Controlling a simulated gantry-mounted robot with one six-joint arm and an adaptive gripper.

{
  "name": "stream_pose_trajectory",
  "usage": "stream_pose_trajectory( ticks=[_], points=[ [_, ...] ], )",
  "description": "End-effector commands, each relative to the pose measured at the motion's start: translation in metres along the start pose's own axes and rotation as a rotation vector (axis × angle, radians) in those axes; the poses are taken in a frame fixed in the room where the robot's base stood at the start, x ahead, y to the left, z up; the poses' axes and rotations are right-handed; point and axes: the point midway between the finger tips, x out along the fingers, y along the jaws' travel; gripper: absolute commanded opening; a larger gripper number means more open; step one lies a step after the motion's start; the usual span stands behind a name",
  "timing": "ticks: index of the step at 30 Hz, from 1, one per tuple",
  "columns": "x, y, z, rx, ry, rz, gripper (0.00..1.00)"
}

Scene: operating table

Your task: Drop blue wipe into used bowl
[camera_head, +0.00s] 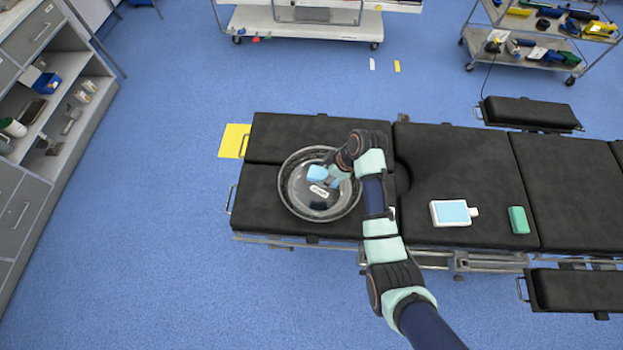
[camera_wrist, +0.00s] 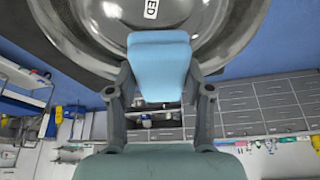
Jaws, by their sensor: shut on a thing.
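The used bowl (camera_head: 298,205) is a round, shiny metal bowl on the left part of the black operating table (camera_head: 420,220). A white label (camera_head: 319,191) shows inside it, and in the wrist view the label (camera_wrist: 151,8) ends in "ED". My gripper (camera_head: 335,175) is over the bowl. It is shut on the blue wipe (camera_head: 317,172), a light blue folded block. In the wrist view the wipe (camera_wrist: 158,65) sits between both fingers (camera_wrist: 160,90), in front of the bowl (camera_wrist: 225,40). The exact height above the bowl is hard to tell.
A yellow sheet (camera_head: 233,141) is at the table's left end. Shelves stand at far left, carts at the back.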

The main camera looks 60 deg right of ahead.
Motion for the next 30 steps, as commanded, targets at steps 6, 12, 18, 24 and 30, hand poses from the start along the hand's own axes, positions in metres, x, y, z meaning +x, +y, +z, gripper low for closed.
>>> stream_pose_trajectory(
  ticks=[6, 12, 18, 24, 30],
  points=[
    [0.032, 0.000, 0.013, 0.000, 0.000, 0.000, 0.23],
    [0.051, 0.000, 0.021, 0.000, 0.000, 0.001, 0.23],
    [0.050, 0.000, 0.020, 0.000, 0.000, 0.000, 0.23],
    [0.050, 0.000, 0.020, 0.000, 0.000, 0.000, 0.69],
    [0.050, -0.001, 0.020, 0.000, 0.000, 0.000, 0.80]
  ],
)
